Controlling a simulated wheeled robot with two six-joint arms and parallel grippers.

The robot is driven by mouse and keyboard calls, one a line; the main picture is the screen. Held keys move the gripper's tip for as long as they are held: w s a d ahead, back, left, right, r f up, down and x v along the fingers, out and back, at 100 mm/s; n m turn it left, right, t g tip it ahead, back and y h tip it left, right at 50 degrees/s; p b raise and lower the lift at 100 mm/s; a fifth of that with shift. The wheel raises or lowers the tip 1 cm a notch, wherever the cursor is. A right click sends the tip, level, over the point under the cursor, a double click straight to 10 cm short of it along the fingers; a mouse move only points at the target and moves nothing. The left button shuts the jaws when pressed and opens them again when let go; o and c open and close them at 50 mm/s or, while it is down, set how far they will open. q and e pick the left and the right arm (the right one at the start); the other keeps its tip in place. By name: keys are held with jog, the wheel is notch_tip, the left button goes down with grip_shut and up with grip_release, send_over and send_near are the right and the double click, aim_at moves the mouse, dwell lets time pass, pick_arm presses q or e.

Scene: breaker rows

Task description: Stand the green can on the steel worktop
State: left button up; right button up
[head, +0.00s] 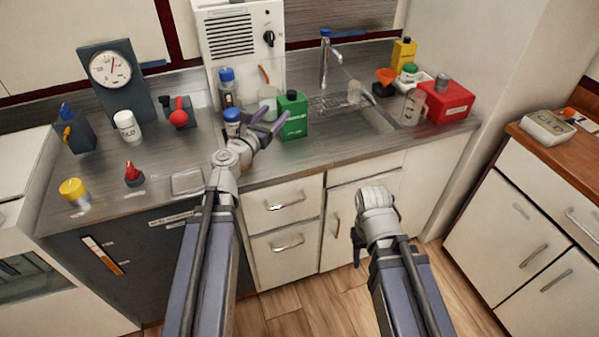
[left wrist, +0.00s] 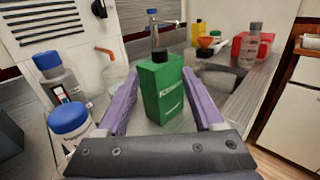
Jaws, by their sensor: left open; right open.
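The green can (head: 293,120), a box-shaped can with a black cap, stands upright on the steel worktop (head: 330,150), left of the sink. My left gripper (head: 270,114) is open, with its purple fingers reaching toward the can from the left. In the left wrist view the green can (left wrist: 164,92) shows between the spread fingers, and the right finger is close to its lower right edge. I cannot tell whether a finger touches it. My right gripper (head: 358,247) is open, low in front of the cabinets, and mostly hidden behind its wrist.
A blue-capped white jar (left wrist: 70,122) and a grey bottle (left wrist: 58,78) stand close left of my left gripper. A clear beaker (head: 268,98) is behind it. The sink (head: 372,112) lies to the right. A red box (head: 445,102) and bottles stand beyond it.

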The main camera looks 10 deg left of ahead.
pick_arm(q)
jog(key=s+d+f+m+g+h, duration=0.2)
jog(key=s+d+f+m+g, duration=0.15)
jog(key=d+m, duration=0.35)
jog(key=s+d+f+m+g+h, duration=0.1)
jog(key=s+d+f+m+g, duration=0.3)
jog(key=d+m, duration=0.35)
jog(key=s+d+f+m+g+h, duration=0.2)
jog(key=d+f+m+g, duration=0.1)
jog(key=d+f+m, duration=0.3)
jog(key=s+f+m+g+y, duration=0.3)
jog(key=s+f+m+y, duration=0.1)
jog(key=s+m, duration=0.3)
jog(key=s+a+f+m+g+y, duration=0.1)
jog(key=s+f+m+g+y, duration=0.3)
jog(key=s+m, duration=0.4)
jog(key=shift+a+f+m+y, duration=0.2)
jog(key=shift+a+m+y, duration=0.1)
jog(key=shift+m+y, duration=0.7)
